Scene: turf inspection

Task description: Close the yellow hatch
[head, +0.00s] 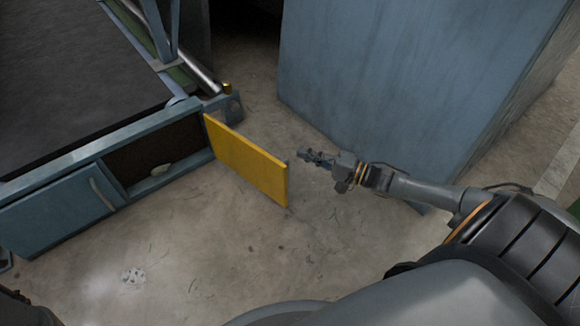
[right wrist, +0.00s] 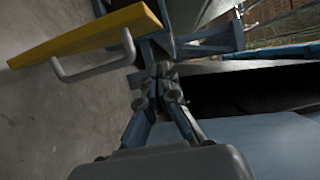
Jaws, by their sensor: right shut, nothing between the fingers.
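The yellow hatch (head: 247,163) stands swung open from the low blue frame, hinged at its left edge beside an open compartment (head: 160,160). In the right wrist view the hatch (right wrist: 85,37) shows at the upper left with a grey bar handle (right wrist: 100,70). My right gripper (head: 306,155) is shut and empty, just right of the hatch's free end in the head view. In the right wrist view its fingers (right wrist: 160,75) are together, close to the handle; I cannot tell whether they touch the hatch. My left gripper is not in view.
A large blue cabinet (head: 400,75) stands behind my right arm. Bare concrete floor (head: 190,250) lies in front of the hatch.

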